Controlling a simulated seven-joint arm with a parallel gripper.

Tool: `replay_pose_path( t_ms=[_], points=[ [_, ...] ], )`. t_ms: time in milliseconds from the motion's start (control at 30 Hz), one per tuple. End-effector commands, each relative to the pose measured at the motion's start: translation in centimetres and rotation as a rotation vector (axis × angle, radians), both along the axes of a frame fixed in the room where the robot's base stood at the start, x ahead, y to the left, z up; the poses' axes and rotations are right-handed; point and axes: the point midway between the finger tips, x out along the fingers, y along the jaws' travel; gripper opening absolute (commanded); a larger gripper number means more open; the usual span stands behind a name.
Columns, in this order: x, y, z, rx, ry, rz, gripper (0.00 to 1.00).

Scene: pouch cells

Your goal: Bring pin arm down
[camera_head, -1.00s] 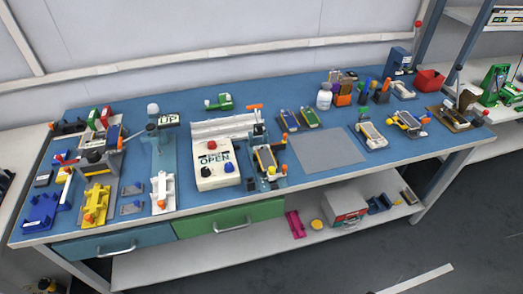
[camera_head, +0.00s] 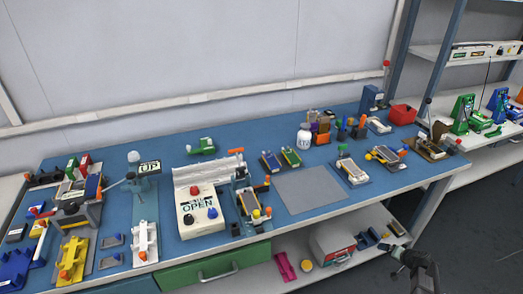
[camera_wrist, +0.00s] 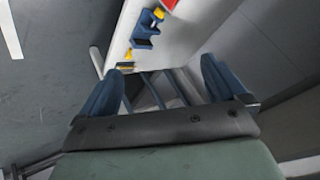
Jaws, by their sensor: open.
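Several small fixtures with levers stand on the blue bench (camera_head: 230,165) in the head view, and I cannot tell for sure which part is the pin arm. A brown fixture (camera_head: 430,150) with a raised part and a thin upright rod stands at the right end. Two fixtures holding flat cells (camera_head: 352,172) (camera_head: 386,156) stand left of it. Another cell fixture (camera_head: 249,203) with orange knobs stands beside the white OPEN box (camera_head: 198,207). My gripper (camera_head: 396,262) is low at the right, in front of the bench and apart from these fixtures. The wrist view shows its blue fingers (camera_wrist: 162,88) spread and empty.
A lower shelf under the bench holds a red-and-white box (camera_head: 332,243) and a magenta part (camera_head: 285,266). A grey mat (camera_head: 309,190) is bare. A rack (camera_head: 470,55) stands at the right. Floor is free in front of the bench's right end.

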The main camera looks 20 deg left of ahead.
Motion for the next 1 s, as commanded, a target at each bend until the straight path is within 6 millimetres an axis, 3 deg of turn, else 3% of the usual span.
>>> replay_pose_path(
  t_ms=[33,100,300,500,767,1000],
  points=[
    [3.2,-1.4,1.9,0.0,-0.064,-0.027,0.98],
    [6.6,-3.2,4.7,0.0,-0.148,-0.064,0.98],
    [14.4,-8.5,13.0,-0.012,-0.357,-0.174,0.98],
    [18.7,-12.6,19.1,-0.028,-0.487,-0.255,0.98],
    [22.3,-16.9,25.5,-0.046,-0.604,-0.344,0.98],
    [25.5,-10.1,30.1,-0.011,-0.625,-0.217,0.98]
  ],
)
